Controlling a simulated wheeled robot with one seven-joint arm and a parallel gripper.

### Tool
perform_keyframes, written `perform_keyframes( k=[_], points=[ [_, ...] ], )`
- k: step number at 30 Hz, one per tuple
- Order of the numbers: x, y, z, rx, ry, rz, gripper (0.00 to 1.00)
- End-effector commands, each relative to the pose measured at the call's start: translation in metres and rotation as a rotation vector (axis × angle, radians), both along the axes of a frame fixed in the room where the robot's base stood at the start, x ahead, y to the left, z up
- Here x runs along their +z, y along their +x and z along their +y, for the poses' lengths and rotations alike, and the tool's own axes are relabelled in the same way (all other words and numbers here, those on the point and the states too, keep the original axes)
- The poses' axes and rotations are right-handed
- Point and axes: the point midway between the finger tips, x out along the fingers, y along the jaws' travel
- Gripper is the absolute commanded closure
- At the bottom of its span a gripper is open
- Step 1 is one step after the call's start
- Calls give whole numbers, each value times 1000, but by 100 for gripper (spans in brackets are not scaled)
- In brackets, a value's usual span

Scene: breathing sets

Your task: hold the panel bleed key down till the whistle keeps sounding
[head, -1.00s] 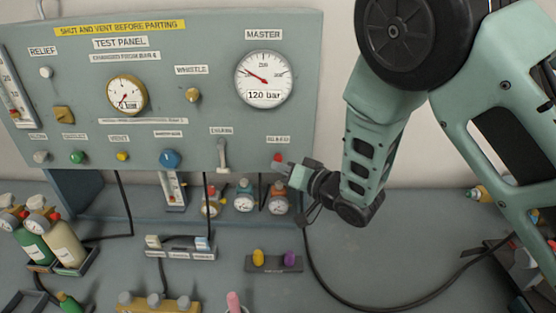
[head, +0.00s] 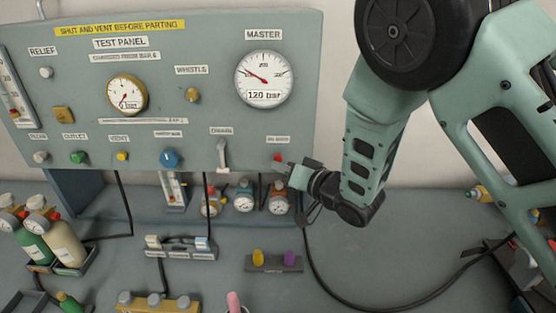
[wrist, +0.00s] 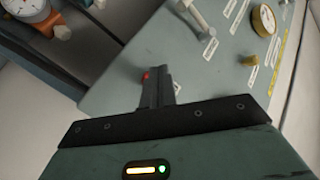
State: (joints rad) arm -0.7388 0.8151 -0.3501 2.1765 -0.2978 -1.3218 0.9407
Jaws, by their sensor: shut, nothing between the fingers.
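The grey-green test panel (head: 45,100) stands upright at the back left. A small red key (head: 277,157) sits at its lower right under a label too small to read surely; I take it to be the bleed key. It also shows as a red spot in the wrist view (wrist: 147,76). My gripper (head: 277,167) is shut and empty, its fingertips at the red key; they partly hide it, and I cannot tell if it is pressed. The whistle (head: 192,95) is a brass fitting in the panel's middle.
A white charge lever (head: 222,155) and a blue knob (head: 171,158) are left of the red key. Small gauges (head: 244,197) stand below the panel. A black hose (head: 310,255) runs over the bench. The bench at centre right is mostly clear.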

Motion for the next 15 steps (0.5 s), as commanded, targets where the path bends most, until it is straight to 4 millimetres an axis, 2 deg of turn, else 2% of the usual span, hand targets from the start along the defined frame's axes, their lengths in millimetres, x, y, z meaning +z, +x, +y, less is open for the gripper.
perform_keyframes(
  k=[15],
  points=[
    [0,8,0,1,0,0,100]
  ],
)
